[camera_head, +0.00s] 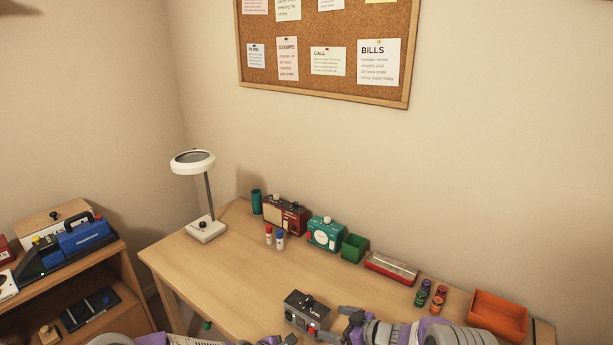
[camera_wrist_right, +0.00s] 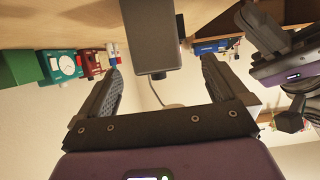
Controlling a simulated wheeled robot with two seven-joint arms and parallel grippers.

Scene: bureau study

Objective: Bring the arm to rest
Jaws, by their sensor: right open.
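My right gripper (camera_head: 334,322) is at the front edge of the desk (camera_head: 220,265), beside a small dark box (camera_head: 305,308). In the right wrist view its two fingers (camera_wrist_right: 160,62) are wide apart. The dark box (camera_wrist_right: 152,35) shows beyond and between the fingertips in that upside-down view, and I see no grip on it. My left arm shows only in part at the bottom edge of the head view. Part of it, with dark gripper pieces (camera_wrist_right: 268,35), shows at the right of the wrist view; its jaw state is unclear.
Along the back of the desk stand a lamp (camera_head: 205,228), a red radio-like box (camera_head: 285,213), a teal box (camera_head: 325,233), a green bin (camera_head: 354,247), a red tray (camera_head: 391,268) and an orange bin (camera_head: 498,314). The desk's left middle is clear. A shelf (camera_head: 110,262) stands left.

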